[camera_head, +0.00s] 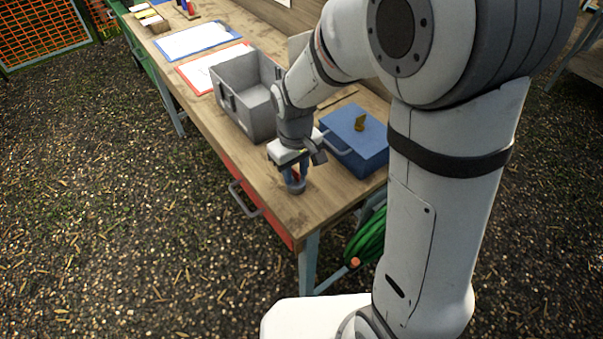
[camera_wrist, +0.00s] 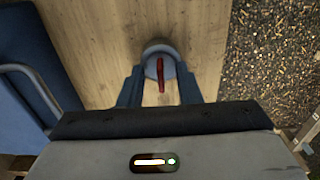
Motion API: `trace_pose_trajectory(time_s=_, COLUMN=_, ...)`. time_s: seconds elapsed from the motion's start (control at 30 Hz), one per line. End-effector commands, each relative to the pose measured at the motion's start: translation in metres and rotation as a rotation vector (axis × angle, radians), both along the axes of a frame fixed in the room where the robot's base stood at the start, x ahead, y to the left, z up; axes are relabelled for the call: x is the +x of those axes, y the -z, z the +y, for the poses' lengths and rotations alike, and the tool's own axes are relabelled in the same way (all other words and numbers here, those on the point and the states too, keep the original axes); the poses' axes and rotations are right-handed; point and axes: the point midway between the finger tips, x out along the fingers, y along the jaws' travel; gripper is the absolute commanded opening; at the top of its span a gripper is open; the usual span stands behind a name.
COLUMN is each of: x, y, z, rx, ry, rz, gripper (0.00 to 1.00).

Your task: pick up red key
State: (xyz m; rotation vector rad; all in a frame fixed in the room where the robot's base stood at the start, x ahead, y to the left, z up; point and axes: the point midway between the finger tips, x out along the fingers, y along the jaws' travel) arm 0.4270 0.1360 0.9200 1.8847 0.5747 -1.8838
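The red key (camera_wrist: 161,73) shows in the wrist view as a narrow red shape over a round grey holder (camera_wrist: 153,48) on the wooden bench. My gripper (camera_wrist: 160,70) is open, with its two blue fingers on either side of the key and a gap at each side. In the head view my gripper (camera_head: 295,177) points down over the near end of the bench. A bit of the red key (camera_head: 296,174) shows between the fingers, above the grey holder (camera_head: 297,188). The fingers partly hide the key and holder there.
A blue box (camera_head: 352,150) with a handle stands close to the right of my gripper. An open grey metal box (camera_head: 243,97) stands behind it. Clipboards (camera_head: 197,40) lie farther along the bench (camera_head: 222,160). The bench's front edge is close by.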

Motion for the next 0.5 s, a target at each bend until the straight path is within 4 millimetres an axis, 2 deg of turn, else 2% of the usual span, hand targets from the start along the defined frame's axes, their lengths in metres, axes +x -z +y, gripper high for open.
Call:
trace_pose_trajectory(time_s=0.07, x=0.0, y=-0.0002, z=0.0001, rx=0.0, ry=0.0, rz=0.0, gripper=0.31)
trace_pose_trajectory(time_s=0.43, x=-0.0001, y=-0.0005, z=0.0004, rx=0.0, ry=-0.001, rz=0.0, gripper=0.01)
trace_pose_trajectory(time_s=0.5, x=-0.0001, y=-0.0005, z=0.0004, rx=0.0, ry=-0.001, rz=0.0, gripper=0.0)
